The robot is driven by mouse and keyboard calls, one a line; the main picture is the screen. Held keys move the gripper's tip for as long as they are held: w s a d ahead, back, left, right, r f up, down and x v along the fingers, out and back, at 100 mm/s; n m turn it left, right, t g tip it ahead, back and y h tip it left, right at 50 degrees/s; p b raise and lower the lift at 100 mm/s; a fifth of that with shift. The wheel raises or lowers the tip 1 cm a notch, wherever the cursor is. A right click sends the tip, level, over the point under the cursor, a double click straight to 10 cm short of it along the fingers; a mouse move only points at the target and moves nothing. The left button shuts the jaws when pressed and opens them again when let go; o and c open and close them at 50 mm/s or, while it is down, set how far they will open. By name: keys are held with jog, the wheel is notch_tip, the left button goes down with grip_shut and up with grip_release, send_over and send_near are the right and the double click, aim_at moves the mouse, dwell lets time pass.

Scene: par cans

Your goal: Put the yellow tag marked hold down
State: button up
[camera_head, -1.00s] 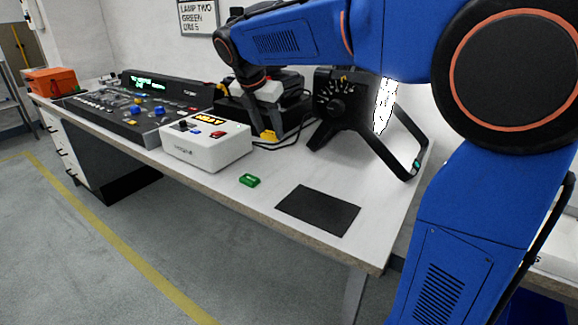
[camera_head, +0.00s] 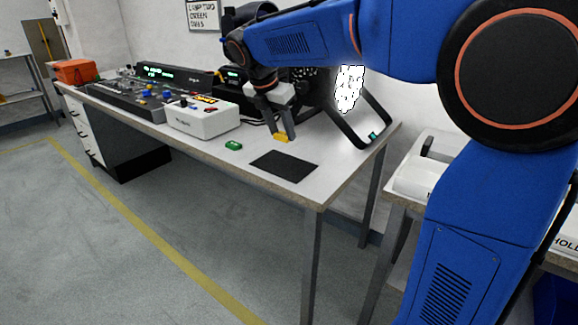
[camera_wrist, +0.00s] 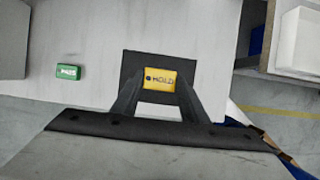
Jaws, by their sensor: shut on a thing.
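The yellow tag marked HOLD (camera_wrist: 159,78) is between the two fingers of my gripper (camera_wrist: 158,92) in the wrist view, its lettering facing the camera. In the head view the yellow tag (camera_head: 281,137) shows at the fingertips of my gripper (camera_head: 282,132), above the bench top. My gripper is shut on it. In the wrist view the tag lies in line with a black mat (camera_wrist: 132,62); the gap between them cannot be judged there. In the head view the black mat (camera_head: 284,166) lies flat and bare near the bench's front edge, nearer the camera than the tag.
A green tag (camera_head: 233,145) lies left of the mat; it also shows in the wrist view (camera_wrist: 69,71). A white control box (camera_head: 203,120) and a console (camera_head: 140,98) stand further left. A black-framed lamp (camera_head: 360,125) stands behind.

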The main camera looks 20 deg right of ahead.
aim_at(285, 164)
jog(key=shift+f, duration=4.2)
jog(key=shift+f, duration=0.15)
jog(key=o, duration=1)
jog(key=shift+w, duration=0.1)
